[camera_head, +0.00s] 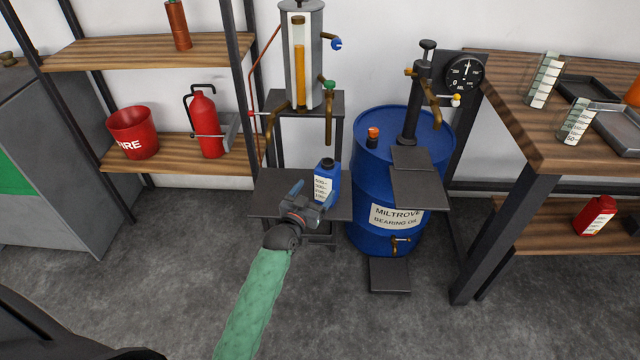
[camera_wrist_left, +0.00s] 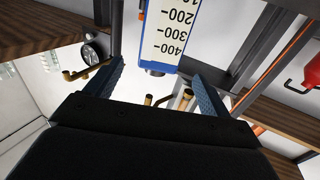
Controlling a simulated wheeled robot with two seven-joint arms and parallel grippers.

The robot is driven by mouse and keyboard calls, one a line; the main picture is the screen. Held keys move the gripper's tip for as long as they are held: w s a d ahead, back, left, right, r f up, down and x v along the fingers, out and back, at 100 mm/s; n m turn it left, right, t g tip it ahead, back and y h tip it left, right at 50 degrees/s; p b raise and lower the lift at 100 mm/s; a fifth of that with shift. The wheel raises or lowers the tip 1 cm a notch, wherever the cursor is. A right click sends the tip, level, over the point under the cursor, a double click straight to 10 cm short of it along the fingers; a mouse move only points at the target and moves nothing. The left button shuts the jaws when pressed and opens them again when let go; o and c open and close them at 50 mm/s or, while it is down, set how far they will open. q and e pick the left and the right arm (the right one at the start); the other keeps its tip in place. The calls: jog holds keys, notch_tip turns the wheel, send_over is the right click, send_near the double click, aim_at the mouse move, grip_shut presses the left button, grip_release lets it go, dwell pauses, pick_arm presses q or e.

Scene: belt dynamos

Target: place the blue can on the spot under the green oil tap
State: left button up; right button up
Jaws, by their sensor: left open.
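The blue can (camera_head: 327,178) stands upright on the dark low stand (camera_head: 268,190), near its right back side. It appears below the spout of the green oil tap (camera_head: 329,86), which hangs from the grey oil tank (camera_head: 301,60). My left gripper (camera_head: 313,197) is open just in front of the can. In the left wrist view the can (camera_wrist_left: 168,35) shows its white scale label, upside down, between the open fingers (camera_wrist_left: 157,72) and apparently beyond their tips. Whether the fingers touch it I cannot tell. The marked spot itself is not visible. My right gripper is not in view.
Right of the can stands a blue oil drum (camera_head: 372,165) with a hand pump and dark plates. A blue tap (camera_head: 336,44) sits higher on the tank. A shelf with a fire bucket (camera_head: 133,131) and extinguisher (camera_head: 204,122) is left, a wooden bench (camera_head: 520,120) right.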

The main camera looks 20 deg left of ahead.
pick_arm(q)
jog(key=s+d+f+g, duration=0.4)
jog(key=s+d+f, duration=0.2)
jog(key=s+f, duration=0.4)
jog(key=s+d+f+g+h, duration=0.1)
jog(key=s+d+f+g, duration=0.3)
jog(key=s+f, duration=0.6)
jog(key=s+d+f+m+g+h, duration=0.1)
jog(key=s+d+f+g, duration=0.2)
jog(key=s+d+f, duration=0.5)
jog(key=s+f, duration=0.2)
jog(key=s, duration=0.6)
jog(key=shift+s+d+g, duration=0.35)
jog(key=shift+d+g, duration=0.05)
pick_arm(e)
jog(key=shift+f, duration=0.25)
